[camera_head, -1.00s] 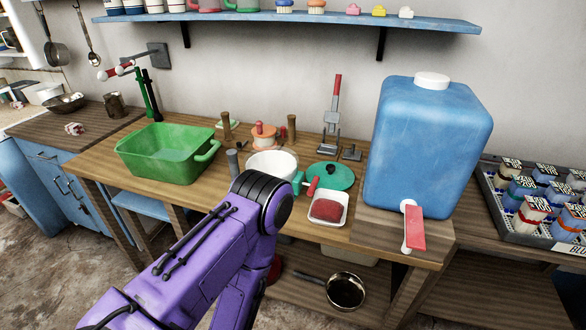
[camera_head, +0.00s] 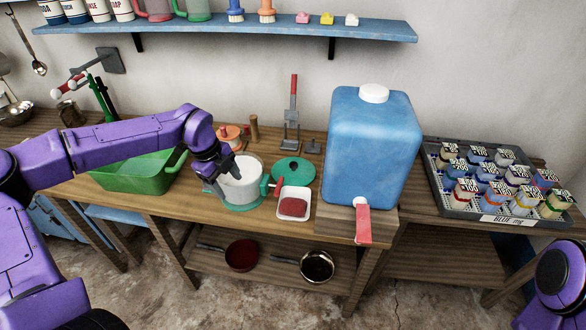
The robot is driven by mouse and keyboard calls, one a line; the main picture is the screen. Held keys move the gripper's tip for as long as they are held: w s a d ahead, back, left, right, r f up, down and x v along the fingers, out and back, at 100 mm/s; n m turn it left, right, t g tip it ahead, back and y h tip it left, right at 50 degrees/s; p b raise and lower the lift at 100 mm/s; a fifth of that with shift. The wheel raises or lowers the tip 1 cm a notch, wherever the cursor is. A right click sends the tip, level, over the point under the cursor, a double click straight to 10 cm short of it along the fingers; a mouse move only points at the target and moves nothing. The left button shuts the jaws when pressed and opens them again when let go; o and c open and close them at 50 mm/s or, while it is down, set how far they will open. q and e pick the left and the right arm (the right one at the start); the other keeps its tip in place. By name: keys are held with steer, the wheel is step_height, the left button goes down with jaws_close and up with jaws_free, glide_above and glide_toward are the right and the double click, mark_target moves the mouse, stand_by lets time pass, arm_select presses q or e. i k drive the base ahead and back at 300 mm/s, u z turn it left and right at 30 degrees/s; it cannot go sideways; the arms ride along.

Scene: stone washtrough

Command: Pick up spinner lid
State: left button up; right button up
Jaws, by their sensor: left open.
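The teal round lid (camera_head: 294,170) with a small dark knob lies flat on the wooden table, right of the spinner. The spinner (camera_head: 243,198) is a white tub in a teal-grey outer body, with a red-handled crank (camera_head: 273,187) on its right side. My left gripper (camera_head: 233,177) is open and points down over the left part of the spinner's mouth. It is left of the lid and apart from it. Its fingers are dark and small in the view, and I cannot tell whether they touch the tub. My right gripper is out of view.
A white tray with a red block (camera_head: 293,206) sits just in front of the lid. A big blue tank (camera_head: 372,145) with a red tap lever stands to the right. A red-handled press (camera_head: 292,120) stands behind. The green basin (camera_head: 130,178) is partly behind my left arm.

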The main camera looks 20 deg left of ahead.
mark_target(298, 171)
steer(key=i, duration=1)
